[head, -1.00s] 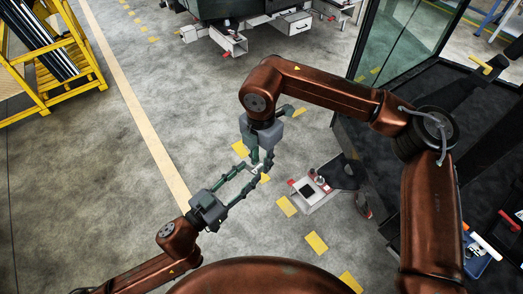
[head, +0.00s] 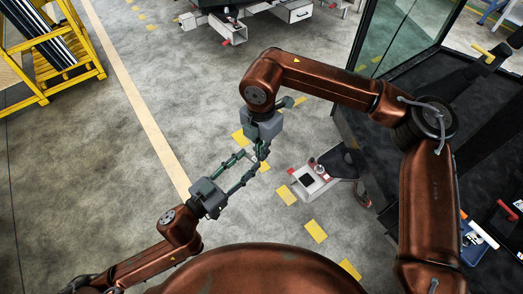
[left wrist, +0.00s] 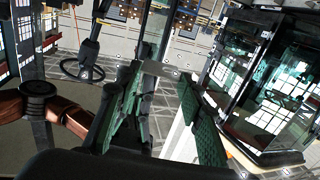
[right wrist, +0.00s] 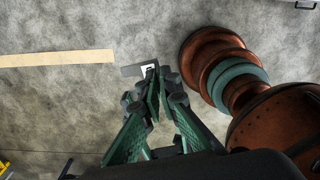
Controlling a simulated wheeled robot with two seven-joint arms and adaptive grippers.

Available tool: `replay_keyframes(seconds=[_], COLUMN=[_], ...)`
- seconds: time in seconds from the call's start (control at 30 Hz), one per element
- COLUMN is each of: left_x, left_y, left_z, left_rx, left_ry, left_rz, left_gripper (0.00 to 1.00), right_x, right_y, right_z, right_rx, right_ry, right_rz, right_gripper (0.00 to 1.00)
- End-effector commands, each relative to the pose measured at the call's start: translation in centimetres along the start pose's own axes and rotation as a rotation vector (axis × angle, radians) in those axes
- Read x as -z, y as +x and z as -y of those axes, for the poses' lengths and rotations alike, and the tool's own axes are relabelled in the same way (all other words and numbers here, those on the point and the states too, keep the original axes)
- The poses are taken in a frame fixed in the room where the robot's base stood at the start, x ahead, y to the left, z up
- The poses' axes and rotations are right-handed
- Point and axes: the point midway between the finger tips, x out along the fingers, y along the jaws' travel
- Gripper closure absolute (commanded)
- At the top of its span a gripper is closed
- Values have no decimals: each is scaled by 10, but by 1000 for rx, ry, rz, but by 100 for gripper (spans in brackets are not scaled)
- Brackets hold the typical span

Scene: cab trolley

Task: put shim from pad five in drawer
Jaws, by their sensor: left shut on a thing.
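My left gripper (head: 236,173) is in mid-air over the floor, its fingers shut on a small thin pale grey plate, the shim (left wrist: 171,70). The plate also shows in the right wrist view (right wrist: 132,70) at the fingertips. My right gripper (head: 260,150) points down, its fingertips right beside the left ones. Its fingers lie close together in the right wrist view (right wrist: 160,85); whether they touch the shim is unclear. A white drawer-like unit (head: 299,193) with a dark square pad stands right of the grippers. Pad numbers are not legible.
White drawer units (head: 295,13) stand under a dark machine at the top, one (head: 229,33) seemingly pulled out. A yellow rack (head: 88,50) is at upper left. A glass-walled cab (head: 395,35) is at right. The floor between is clear.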

Motion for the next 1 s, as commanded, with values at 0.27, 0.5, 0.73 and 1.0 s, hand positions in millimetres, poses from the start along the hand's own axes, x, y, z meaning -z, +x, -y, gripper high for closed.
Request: replay_keyframes(seconds=[0.27,0.5,0.73,1.0], left_x=[0,0,0,-2], left_y=[0,0,-2,-32], left_z=[-4,-3,-2,-1], left_rx=[-9,-6,-5,-3], left_ry=[-4,-3,-3,-4], left_rz=[-1,0,0,4], left_gripper=[55,44,44,44], right_x=[1,0,0,0], right_y=[-2,-2,-1,-1], right_z=[-3,-2,-2,-2], right_rx=[-11,-8,-6,-6], right_ry=[-1,-1,-1,-1], right_rz=[-1,-1,-1,-1], right_gripper=[100,100,100,100])
